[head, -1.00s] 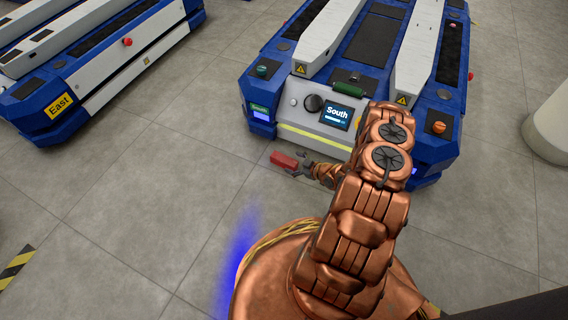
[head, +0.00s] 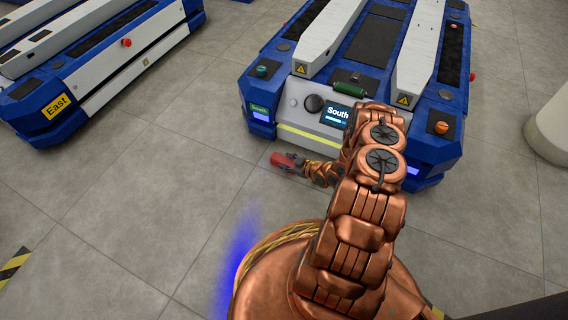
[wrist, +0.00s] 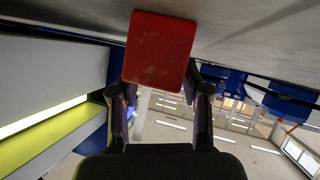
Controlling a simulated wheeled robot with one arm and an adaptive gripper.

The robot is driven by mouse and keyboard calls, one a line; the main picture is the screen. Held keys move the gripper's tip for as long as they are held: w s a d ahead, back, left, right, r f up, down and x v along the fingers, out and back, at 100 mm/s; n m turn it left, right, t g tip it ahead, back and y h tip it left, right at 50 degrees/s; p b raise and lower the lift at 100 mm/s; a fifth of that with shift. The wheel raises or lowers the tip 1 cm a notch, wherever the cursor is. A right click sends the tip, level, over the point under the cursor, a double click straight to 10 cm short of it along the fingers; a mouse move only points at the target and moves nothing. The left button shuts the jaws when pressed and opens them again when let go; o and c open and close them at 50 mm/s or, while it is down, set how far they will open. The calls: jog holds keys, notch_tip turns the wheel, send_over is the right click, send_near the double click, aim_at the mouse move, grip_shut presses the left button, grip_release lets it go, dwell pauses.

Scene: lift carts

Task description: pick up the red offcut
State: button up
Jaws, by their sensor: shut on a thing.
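The red offcut (head: 281,160) is a small red block low in front of the South cart (head: 318,125), at its left front side. My gripper (head: 292,164) reaches it from the right and is shut on it. In the wrist view, the red offcut (wrist: 160,50) sits between the two dark fingertips of my gripper (wrist: 160,92), its flat red face toward the camera. The lower end of the block is between the fingers. Whether the block touches the floor or hangs just above it, I cannot tell.
The South cart's white and yellow-striped front stands close behind the gripper. The East cart (head: 100,75) is at upper left. A pale round column (head: 552,125) stands at the right. Grey tiled floor (head: 140,200) is clear to the left.

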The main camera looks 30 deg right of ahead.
jog(key=c, duration=0.5)
jog(key=shift+r, duration=0.1)
